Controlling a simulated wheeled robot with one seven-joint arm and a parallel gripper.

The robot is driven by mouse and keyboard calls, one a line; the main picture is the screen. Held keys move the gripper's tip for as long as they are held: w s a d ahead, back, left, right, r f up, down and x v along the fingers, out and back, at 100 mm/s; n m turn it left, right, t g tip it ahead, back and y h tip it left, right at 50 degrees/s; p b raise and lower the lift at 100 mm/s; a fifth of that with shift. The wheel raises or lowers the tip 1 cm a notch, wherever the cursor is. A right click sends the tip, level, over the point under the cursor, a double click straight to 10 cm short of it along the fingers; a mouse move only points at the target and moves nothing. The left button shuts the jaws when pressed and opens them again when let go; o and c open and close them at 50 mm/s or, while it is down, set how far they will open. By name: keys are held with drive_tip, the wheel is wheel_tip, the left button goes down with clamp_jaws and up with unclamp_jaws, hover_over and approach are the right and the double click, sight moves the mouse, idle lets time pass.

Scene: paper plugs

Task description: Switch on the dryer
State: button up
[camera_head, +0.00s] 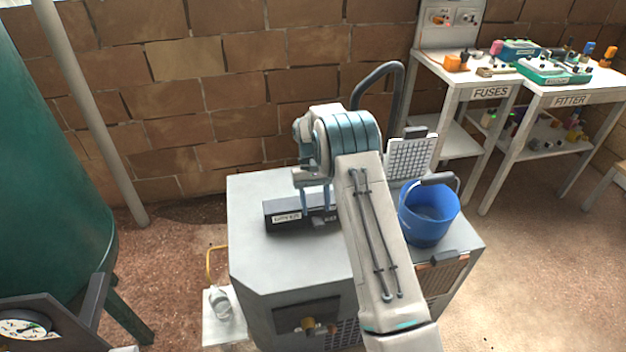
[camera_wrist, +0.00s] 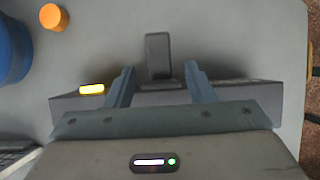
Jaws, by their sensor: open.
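A dark switch box (camera_head: 283,225) with a small white label, its text hard to read, sits on top of the grey cabinet (camera_head: 265,255). In the wrist view, the box (camera_wrist: 235,91) carries a dark grey lever (camera_wrist: 158,50) and a lit amber lamp (camera_wrist: 92,89). My gripper (camera_head: 318,211) is just above the box, pointing down. In the wrist view, my gripper (camera_wrist: 159,71) is open, with one finger on each side of the lever and a gap to both. My gripper partly hides the lever in the head view.
A blue bucket (camera_head: 428,222) stands on the cabinet, right of my arm, with a white grid panel (camera_head: 411,158) behind it. An orange cap (camera_wrist: 53,17) lies near the bucket. A green tank (camera_head: 50,190) stands left. Benches marked FUSES (camera_head: 490,93) and FITTER (camera_head: 570,100) stand right.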

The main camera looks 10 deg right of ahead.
drive_tip(key=v, duration=1)
